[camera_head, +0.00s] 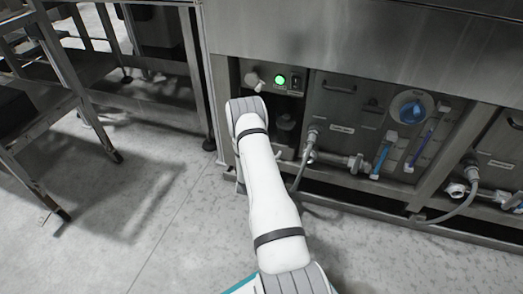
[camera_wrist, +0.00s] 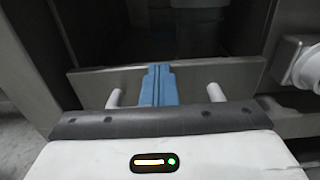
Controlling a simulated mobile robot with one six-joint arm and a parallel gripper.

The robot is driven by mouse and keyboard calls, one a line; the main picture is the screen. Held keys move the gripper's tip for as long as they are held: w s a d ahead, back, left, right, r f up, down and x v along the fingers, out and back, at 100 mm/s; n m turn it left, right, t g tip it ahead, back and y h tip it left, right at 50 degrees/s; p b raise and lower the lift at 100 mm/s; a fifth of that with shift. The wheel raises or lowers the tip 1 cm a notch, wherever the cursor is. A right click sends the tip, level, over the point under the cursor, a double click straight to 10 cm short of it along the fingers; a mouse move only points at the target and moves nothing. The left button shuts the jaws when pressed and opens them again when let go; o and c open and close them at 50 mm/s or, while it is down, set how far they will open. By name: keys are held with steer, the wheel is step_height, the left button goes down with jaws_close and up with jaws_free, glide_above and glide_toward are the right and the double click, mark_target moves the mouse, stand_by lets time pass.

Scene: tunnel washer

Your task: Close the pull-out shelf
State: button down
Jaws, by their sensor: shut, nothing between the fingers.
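In the wrist view, the pull-out shelf shows as a grey metal front panel (camera_wrist: 200,79) with a dark recess behind it. Two pale posts (camera_wrist: 115,98) stick out from the panel toward me, one on each side of my fingers; whether a bar joins them is hidden by my gripper body. My gripper (camera_wrist: 158,70) has blue fingers, shut together and empty, in front of the panel's middle. Their tips overlap its top edge; I cannot tell whether they touch it. In the head view, my arm hides the gripper and most of the shelf.
A green lit button (camera_head: 280,79) sits above the bay. To its right are a panel with a blue dial (camera_head: 411,111), pipes and a grey hose (camera_head: 301,165). Metal racks (camera_head: 80,60) stand at left. The floor (camera_head: 150,200) at left front is clear.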

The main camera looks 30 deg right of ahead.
steer(key=shift+d+r, duration=0.2)
steer(key=shift+d, duration=0.25)
steer(key=p+v, duration=0.4)
steer(key=v, duration=1)
steer(key=shift+a+f, duration=0.15)
steer(key=shift+a, duration=0.35)
